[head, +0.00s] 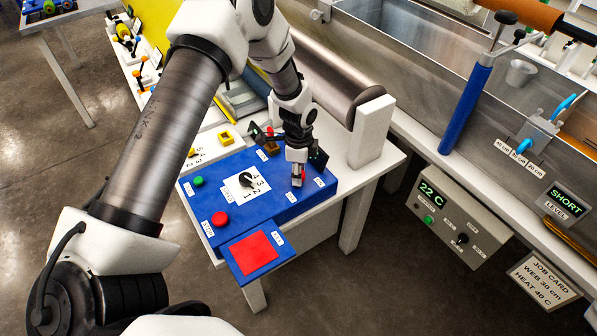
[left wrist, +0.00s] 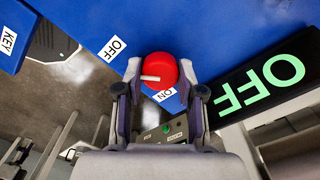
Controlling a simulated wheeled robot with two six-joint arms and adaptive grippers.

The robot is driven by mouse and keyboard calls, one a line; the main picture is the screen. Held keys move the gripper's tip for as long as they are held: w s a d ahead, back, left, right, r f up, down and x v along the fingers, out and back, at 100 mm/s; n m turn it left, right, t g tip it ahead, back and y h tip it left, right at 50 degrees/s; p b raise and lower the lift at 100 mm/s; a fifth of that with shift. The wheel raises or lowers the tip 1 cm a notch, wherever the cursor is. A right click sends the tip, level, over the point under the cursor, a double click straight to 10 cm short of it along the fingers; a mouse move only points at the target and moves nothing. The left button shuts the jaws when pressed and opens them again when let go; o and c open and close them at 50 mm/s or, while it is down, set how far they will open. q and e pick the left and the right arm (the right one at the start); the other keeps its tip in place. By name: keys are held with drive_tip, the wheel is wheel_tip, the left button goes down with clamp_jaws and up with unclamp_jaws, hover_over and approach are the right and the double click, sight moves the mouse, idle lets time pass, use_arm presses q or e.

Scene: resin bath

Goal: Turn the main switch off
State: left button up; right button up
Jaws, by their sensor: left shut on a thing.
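The main switch is a red knob (left wrist: 160,72) with a white pointer bar, on the blue control panel (head: 206,198). An OFF label (left wrist: 112,48) and an ON label (left wrist: 164,95) sit beside it. In the left wrist view the pointer bar lies to the left side of the knob. My left gripper (left wrist: 158,84) is shut on the knob, with a finger on each side. In the head view my left gripper (head: 297,180) points down at the panel's right part and hides most of the knob. A black display (left wrist: 265,80) shows green OFF, upside down. My right gripper is not in view.
The panel also has a black dial (head: 246,180), a red button (head: 220,219), a green button (head: 198,181) and a red pad (head: 254,252). A metal bath (head: 440,85) and a grey control box (head: 455,222) stand to the right. A roller (head: 330,75) lies behind the panel.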

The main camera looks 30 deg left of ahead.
use_arm(q)
drive_tip(key=shift+s+f+m, duration=0.1)
drive_tip(key=shift+m, duration=0.2)
drive_tip(key=o, duration=1.1)
drive_tip(key=shift+o, duration=0.2)
wheel_tip(320, 180, up, 12)
